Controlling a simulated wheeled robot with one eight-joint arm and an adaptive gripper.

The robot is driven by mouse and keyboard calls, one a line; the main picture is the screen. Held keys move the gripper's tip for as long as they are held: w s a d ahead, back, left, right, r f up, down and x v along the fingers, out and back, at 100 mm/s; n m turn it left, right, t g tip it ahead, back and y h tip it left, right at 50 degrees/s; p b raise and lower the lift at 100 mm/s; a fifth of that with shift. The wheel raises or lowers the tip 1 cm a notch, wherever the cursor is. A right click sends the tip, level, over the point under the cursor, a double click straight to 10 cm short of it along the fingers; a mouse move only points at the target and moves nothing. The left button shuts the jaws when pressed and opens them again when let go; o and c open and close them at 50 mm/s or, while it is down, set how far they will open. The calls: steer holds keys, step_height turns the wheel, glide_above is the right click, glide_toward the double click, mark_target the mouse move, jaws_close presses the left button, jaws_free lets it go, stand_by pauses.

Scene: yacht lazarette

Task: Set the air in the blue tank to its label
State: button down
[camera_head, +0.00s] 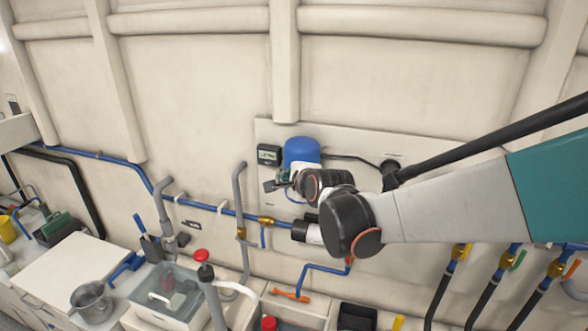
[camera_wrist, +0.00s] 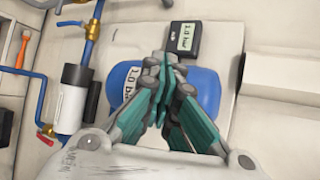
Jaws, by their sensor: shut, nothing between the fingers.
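The blue tank (camera_head: 300,150) is mounted on a pale wall panel. In the wrist view the tank (camera_wrist: 206,88) lies behind my gripper, which hides its middle. A white label (camera_wrist: 131,82) on the tank seems to read "1.0 bar", partly covered by a finger. A small dark gauge box (camera_head: 269,154) sits left of the tank; in the wrist view the gauge (camera_wrist: 184,40) appears to show "1.0 bar". My gripper (camera_wrist: 163,62) is shut and empty, in front of the tank; in the head view my gripper (camera_head: 271,185) is small and near the tank's lower left.
A black-and-white cylinder (camera_wrist: 70,100) on the blue pipe stands beside the tank, with a brass valve (camera_wrist: 90,30) above it. A red-topped hand pump (camera_head: 202,256), a clear bin (camera_head: 165,293) and a metal pot (camera_head: 91,302) stand lower left. Colour-handled valves (camera_head: 461,251) line the right.

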steer(key=shift+s+a, duration=0.15)
steer(key=shift+s, duration=0.1)
steer(key=s, duration=0.1)
steer(key=s+a, duration=0.1)
steer(key=s, duration=0.2)
steer(key=shift+s+a, duration=0.3)
stand_by(0.3)
